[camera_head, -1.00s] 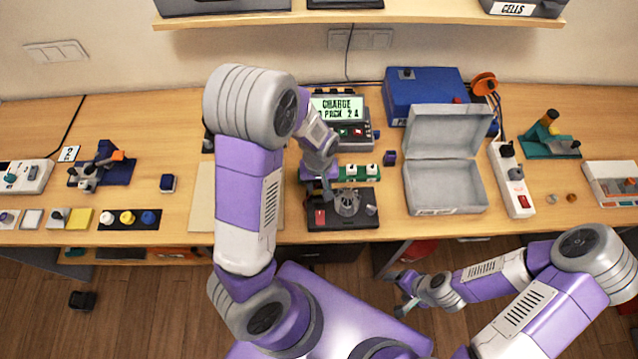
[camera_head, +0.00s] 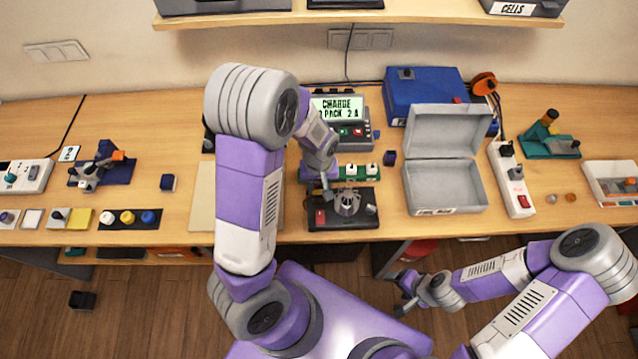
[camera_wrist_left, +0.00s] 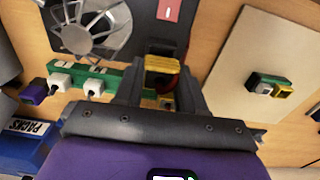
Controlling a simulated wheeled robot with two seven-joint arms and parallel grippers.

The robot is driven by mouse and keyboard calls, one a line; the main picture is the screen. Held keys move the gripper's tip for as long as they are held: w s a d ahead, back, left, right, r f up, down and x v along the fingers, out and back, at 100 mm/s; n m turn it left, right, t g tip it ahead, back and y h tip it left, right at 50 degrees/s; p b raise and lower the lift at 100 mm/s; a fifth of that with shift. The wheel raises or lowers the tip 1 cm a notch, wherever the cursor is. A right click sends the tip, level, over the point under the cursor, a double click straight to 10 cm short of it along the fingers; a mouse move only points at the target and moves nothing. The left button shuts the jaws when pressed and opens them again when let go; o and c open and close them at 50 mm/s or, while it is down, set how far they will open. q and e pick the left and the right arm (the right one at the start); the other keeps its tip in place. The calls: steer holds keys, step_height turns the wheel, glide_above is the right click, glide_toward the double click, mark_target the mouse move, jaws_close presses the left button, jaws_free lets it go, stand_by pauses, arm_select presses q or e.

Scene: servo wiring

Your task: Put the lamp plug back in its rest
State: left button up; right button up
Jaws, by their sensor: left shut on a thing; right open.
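My left gripper (camera_head: 325,184) is low over the bench, at the left end of the green strip (camera_head: 346,173). In the left wrist view its fingers (camera_wrist_left: 160,88) are shut on a yellow piece (camera_wrist_left: 161,65), seemingly the lamp plug, with a dark red curve below it. The fingers hide much of it, and I cannot tell whether it touches the strip. The green strip (camera_wrist_left: 112,80) holds white plugs (camera_wrist_left: 93,82) beside the fingers. My right gripper (camera_head: 406,295) is open and empty in front of the bench.
A black unit with a red switch and round metal part (camera_head: 346,204) sits just in front of the strip. The charger (camera_head: 340,122) stands behind; an open grey case (camera_head: 443,186) is to the right. A beige board (camera_wrist_left: 262,52) carries small blocks.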

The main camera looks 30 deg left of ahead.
mark_target(319, 186)
arm_select(q)
steer(key=shift+f, duration=0.2)
stand_by(0.5)
steer(key=shift+f+b, duration=0.3)
steer(key=shift+b, duration=0.1)
steer(key=shift+f+b, duration=0.8)
steer(key=shift+f, duration=0.15)
steer(key=o, duration=1.1)
steer(key=shift+r, duration=0.15)
step_height(319, 186, up, 7)
steer(key=shift+r+p, duration=0.2)
steer(key=shift+p, duration=0.45)
